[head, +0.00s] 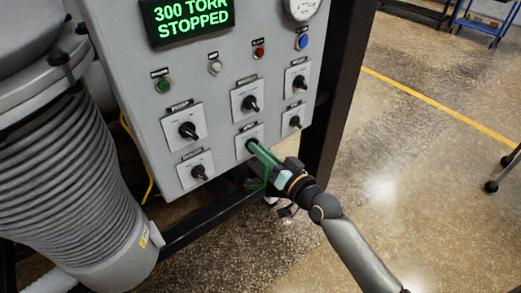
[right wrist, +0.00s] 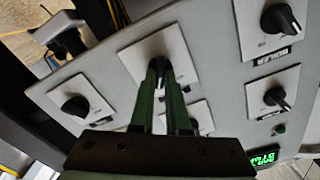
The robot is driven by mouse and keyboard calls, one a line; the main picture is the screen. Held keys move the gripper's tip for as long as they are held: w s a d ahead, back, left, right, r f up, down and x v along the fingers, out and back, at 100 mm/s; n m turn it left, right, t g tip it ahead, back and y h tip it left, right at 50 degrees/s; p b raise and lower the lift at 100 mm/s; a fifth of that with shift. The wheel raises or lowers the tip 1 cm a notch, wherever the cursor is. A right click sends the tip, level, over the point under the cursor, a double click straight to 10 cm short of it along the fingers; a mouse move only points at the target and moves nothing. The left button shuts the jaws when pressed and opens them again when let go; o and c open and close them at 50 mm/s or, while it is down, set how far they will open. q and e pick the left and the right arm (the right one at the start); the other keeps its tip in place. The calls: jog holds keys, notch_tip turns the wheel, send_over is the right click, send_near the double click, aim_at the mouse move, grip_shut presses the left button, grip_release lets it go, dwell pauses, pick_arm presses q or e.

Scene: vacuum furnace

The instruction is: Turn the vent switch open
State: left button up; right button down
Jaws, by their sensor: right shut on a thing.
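The grey control panel (head: 226,80) carries several black rotary switches on white plates. Their labels are too small to read, so I cannot tell by name which is the vent switch. My right gripper (head: 256,148) is at the lower middle switch (head: 249,145). Its green fingers are shut on that switch's black knob, which they partly hide. In the right wrist view the fingers (right wrist: 160,78) reach to the knob on its white plate (right wrist: 178,42). The knob's exact angle is hidden. My left gripper is not in view.
Other switches sit close by: upper middle (head: 250,103), lower right (head: 295,121) and lower left (head: 199,172). The display (head: 188,18) reads "300 TORR STOPPED". A ribbed grey hose (head: 70,165) stands left of the panel. The floor on the right is mostly clear.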

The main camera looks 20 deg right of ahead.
jog(key=c, duration=0.9)
grip_release()
jog(key=shift+s, duration=0.15)
jog(key=b+v, duration=0.2)
jog(key=v, duration=1)
jog(key=shift+s, duration=0.15)
jog(key=s+a+f+n+g+h, duration=0.1)
jog(key=s+f+g, duration=0.3)
jog(key=f, duration=0.9)
jog(key=s+a+f+n+g+h, duration=0.2)
jog(key=s+f, duration=0.7)
jog(key=f, duration=0.5)
jog(key=shift+s+a+n+g+h, duration=0.15)
jog(key=shift+s+n+g+h, duration=0.2)
jog(key=shift+n+g, duration=0.45)
